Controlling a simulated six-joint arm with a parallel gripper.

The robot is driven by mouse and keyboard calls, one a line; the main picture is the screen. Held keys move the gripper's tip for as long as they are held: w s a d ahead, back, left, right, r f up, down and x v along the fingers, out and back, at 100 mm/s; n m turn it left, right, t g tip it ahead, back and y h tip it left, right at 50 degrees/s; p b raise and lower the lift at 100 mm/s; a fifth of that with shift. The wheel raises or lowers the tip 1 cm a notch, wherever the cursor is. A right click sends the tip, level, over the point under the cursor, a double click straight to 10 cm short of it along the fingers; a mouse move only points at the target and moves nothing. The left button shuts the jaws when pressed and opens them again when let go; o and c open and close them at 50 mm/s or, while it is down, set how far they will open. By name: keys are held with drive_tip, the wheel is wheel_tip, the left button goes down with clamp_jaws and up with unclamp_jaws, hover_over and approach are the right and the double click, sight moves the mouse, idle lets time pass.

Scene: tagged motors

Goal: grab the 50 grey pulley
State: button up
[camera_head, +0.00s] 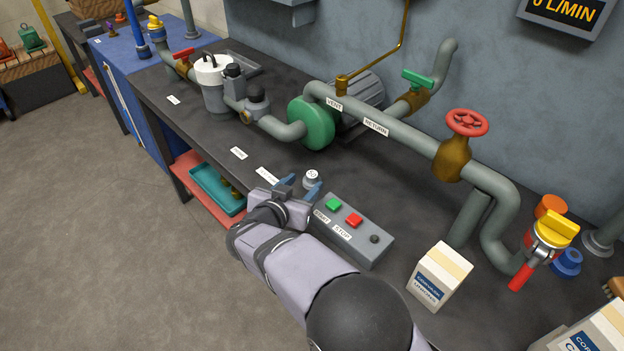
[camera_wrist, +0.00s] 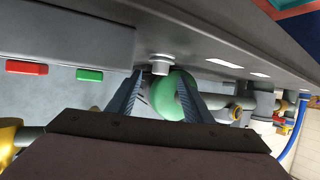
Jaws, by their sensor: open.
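A small light-grey round part (camera_head: 311,179) stands on the dark bench, left of the start/stop box. It fits the grey pulley, but the mark on its pale top is too small to read. In the wrist view this grey part (camera_wrist: 160,63) shows as a short stepped cylinder just beyond the fingertips, roughly centred between them. My gripper (camera_head: 301,185) is open and empty, with blue-grey fingers pointing at the part. The wrist view shows both fingers of my gripper (camera_wrist: 160,80) spread apart, with nothing between them. Whether a fingertip touches the part cannot be told.
A grey control box (camera_head: 352,232) with green and red buttons lies close on the right. A green pump (camera_head: 312,122) and grey piping (camera_head: 400,138) stand behind. A small carton (camera_head: 440,275) is farther right. Blank bench with white labels (camera_head: 239,153) lies to the left.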

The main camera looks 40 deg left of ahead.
sight(310, 177)
drive_tip(key=shift+x, duration=2.6)
clamp_jaws()
drive_tip(key=shift+r, duration=0.1)
wheel_tip(310, 177, up, 10)
drive_tip(key=p, duration=0.1)
